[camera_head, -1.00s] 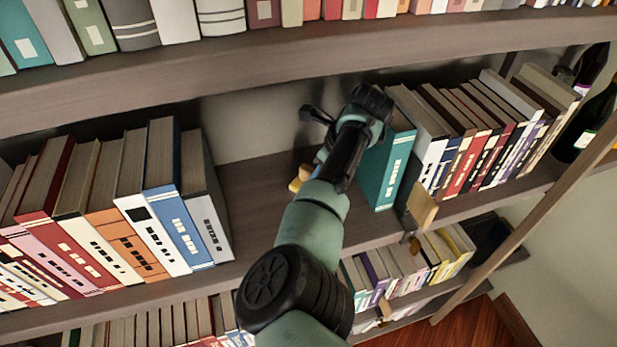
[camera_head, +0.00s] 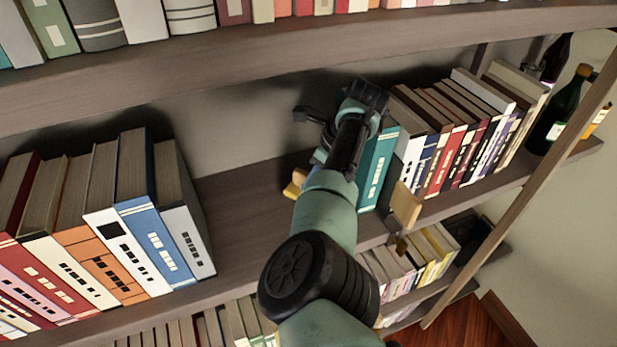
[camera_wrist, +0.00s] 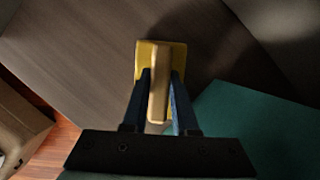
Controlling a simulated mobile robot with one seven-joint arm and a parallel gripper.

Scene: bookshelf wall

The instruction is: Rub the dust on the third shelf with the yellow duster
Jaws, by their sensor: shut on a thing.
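My gripper (camera_wrist: 157,105) is shut on the handle of the yellow duster (camera_wrist: 145,62) in the wrist view. The duster's yellow pad lies at or just above the brown shelf board (camera_wrist: 75,45); I cannot tell whether it touches. In the head view a bit of the yellow duster (camera_head: 293,189) shows left of my arm, over the gap in the shelf (camera_head: 240,200) between two rows of books. My arm hides most of the gripper there. I cannot make out any dust on the board.
A teal book (camera_head: 377,168) stands close to the right of my gripper, heading a row of books. A white book (camera_head: 187,225) ends the left row. The shelf above (camera_head: 250,62) holds more books. A dark bottle (camera_head: 558,115) stands at the far right.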

